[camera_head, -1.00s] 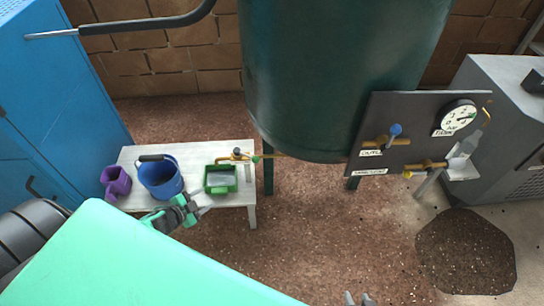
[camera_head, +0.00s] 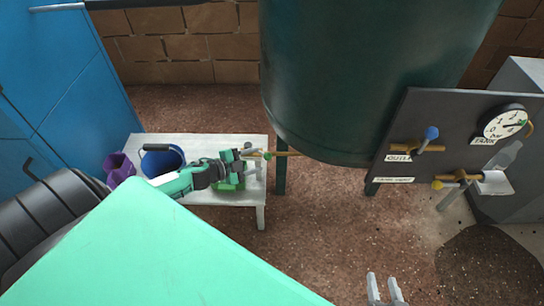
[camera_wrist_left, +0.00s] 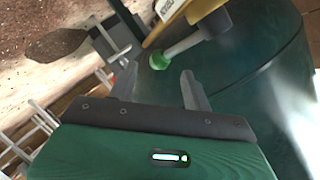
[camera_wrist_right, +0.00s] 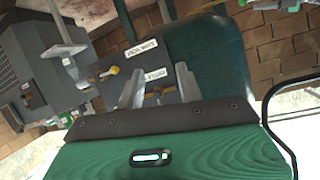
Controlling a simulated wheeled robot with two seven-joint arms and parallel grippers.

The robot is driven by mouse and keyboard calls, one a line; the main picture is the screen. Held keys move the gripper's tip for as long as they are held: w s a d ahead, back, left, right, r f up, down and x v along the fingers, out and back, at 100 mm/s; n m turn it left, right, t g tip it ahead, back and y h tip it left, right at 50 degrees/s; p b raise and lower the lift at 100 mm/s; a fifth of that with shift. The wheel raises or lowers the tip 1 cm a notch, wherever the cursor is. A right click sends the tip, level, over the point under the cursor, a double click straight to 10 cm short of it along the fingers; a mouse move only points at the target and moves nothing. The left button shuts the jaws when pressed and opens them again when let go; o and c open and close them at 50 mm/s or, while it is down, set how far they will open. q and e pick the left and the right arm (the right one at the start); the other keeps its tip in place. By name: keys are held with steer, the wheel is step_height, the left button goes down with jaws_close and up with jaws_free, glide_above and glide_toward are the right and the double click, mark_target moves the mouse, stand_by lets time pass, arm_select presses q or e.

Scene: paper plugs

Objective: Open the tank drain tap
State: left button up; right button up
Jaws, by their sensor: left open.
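The tank drain tap (camera_head: 267,156) is brass with a green part, on a thin pipe from the lower left of the dark green tank (camera_head: 370,70). In the left wrist view the green knob (camera_wrist_left: 159,61) and its grey stem lie just beyond my left fingertips, with a yellow body above. My left gripper (camera_head: 252,161) is open, empty and close to the tap, and partly hides it in the head view. The left wrist view shows its fingers (camera_wrist_left: 158,78) spread apart. My right gripper (camera_head: 384,282) is open and empty, low in the head view, far from the tap.
A dark panel (camera_head: 440,115) with valves and a gauge (camera_head: 505,124) stands right of the tank. A blue cabinet (camera_head: 70,80) is at left.

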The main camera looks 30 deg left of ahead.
mark_target(268, 155)
arm_select(q)
steer(key=b+x, duration=0.1)
steer(key=x, duration=0.5)
steer(key=shift+w, duration=0.1)
steer(key=shift+x, duration=0.85)
arm_select(e)
steer(key=shift+w+a+r+t+y, duration=0.25)
steer(key=shift+w+a+r+t, duration=0.05)
steer(key=shift+r+t, duration=0.3)
steer(key=shift+w+a+r+t+y, duration=0.25)
steer(key=shift+r+t, duration=0.2)
steer(key=shift+t, duration=0.15)
arm_select(q)
jaws_close()
